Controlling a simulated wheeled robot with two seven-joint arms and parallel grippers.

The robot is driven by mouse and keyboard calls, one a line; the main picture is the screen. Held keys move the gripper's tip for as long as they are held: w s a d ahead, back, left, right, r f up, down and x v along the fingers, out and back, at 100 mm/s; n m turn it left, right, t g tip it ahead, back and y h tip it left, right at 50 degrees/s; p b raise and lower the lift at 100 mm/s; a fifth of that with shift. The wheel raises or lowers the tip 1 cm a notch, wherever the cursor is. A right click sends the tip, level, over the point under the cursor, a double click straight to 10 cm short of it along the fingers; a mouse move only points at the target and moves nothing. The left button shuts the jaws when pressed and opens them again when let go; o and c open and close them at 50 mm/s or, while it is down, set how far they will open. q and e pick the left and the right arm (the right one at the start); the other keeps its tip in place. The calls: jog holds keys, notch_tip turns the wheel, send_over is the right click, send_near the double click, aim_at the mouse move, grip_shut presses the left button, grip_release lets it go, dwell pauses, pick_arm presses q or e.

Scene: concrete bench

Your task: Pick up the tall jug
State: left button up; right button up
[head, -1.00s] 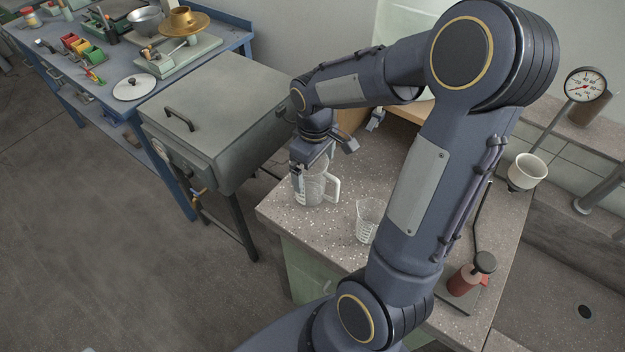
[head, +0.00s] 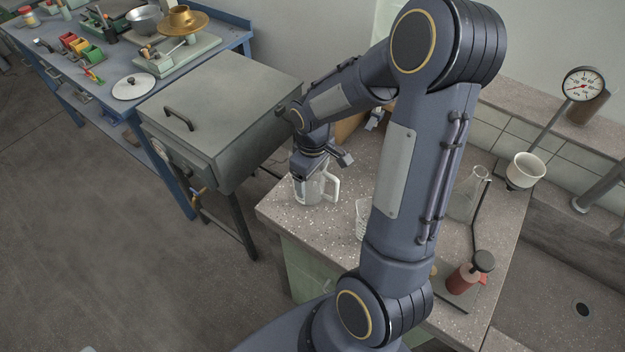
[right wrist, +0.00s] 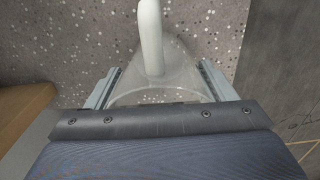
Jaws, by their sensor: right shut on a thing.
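The tall jug (head: 309,188) is clear with a white handle and stands near the bench's left corner in the head view. My right gripper (head: 309,174) reaches down over it from above and is shut on its upper part. In the right wrist view the jug (right wrist: 170,75) sits between the two fingers of the gripper (right wrist: 160,90), its pale handle pointing away from the wrist. The jug looks upright; I cannot tell whether its base touches the bench. My left gripper is not in view.
On the speckled bench (head: 285,213), a smaller clear beaker (head: 361,222) is partly hidden by my right arm. A glass flask (head: 466,197), a red bottle (head: 464,278) and a white cup (head: 525,171) are at the right. A grey metal box (head: 215,115) stands left of the bench.

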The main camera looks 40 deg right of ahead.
jog(key=shift+r, duration=0.45)
jog(key=s+a+r, duration=0.7)
jog(key=s+r, duration=0.5)
jog(key=shift+a+b, duration=0.2)
jog(key=shift+b, duration=0.2)
